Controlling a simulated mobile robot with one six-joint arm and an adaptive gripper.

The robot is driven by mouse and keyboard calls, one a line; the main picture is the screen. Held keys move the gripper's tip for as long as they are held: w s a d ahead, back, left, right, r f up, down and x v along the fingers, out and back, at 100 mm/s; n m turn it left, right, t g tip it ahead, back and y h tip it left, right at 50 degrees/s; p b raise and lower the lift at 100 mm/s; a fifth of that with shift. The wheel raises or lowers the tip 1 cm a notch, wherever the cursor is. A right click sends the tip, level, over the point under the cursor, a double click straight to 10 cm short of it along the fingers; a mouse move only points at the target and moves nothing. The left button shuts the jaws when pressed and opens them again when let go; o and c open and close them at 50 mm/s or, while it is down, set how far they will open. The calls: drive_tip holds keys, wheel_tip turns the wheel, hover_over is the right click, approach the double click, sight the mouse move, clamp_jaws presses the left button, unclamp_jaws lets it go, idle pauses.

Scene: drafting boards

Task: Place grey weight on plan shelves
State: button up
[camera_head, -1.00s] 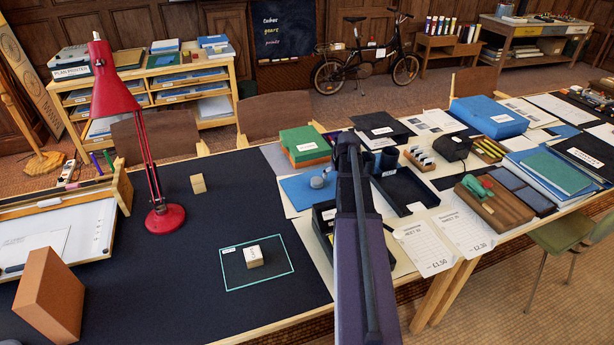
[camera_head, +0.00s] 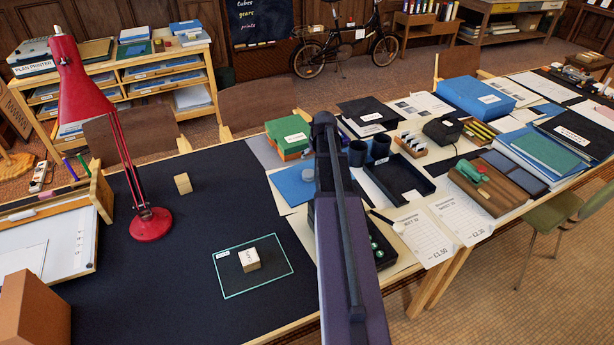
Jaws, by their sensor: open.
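A small rounded grey object (camera_head: 308,175), which looks like the grey weight, rests on a blue sheet or folder (camera_head: 290,188) on the table, just left of my arm. The plan shelves (camera_head: 165,84) stand across the floor at the back left. My purple arm rises from the bottom middle to beside the grey object. My gripper does not show; the arm may hide it.
A red desk lamp (camera_head: 150,222) stands on the dark board (camera_head: 180,270), with a wooden block (camera_head: 183,184) near it and another block (camera_head: 249,259) inside an outlined rectangle. A green box (camera_head: 287,138) and black tray (camera_head: 398,180) flank my arm. Chairs stand behind the table.

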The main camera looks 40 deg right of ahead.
drive_tip(key=shift+f, duration=0.1)
drive_tip(key=b, duration=0.8)
approach(309, 173)
drive_tip(key=x, duration=0.5)
drive_tip(key=shift+w+d, duration=0.1)
drive_tip(key=shift+d, duration=0.05)
drive_tip(key=shift+f, duration=0.1)
drive_tip(key=shift+b+x, duration=2.4)
drive_tip(key=shift+x, duration=0.1)
drive_tip(key=c, duration=1.2)
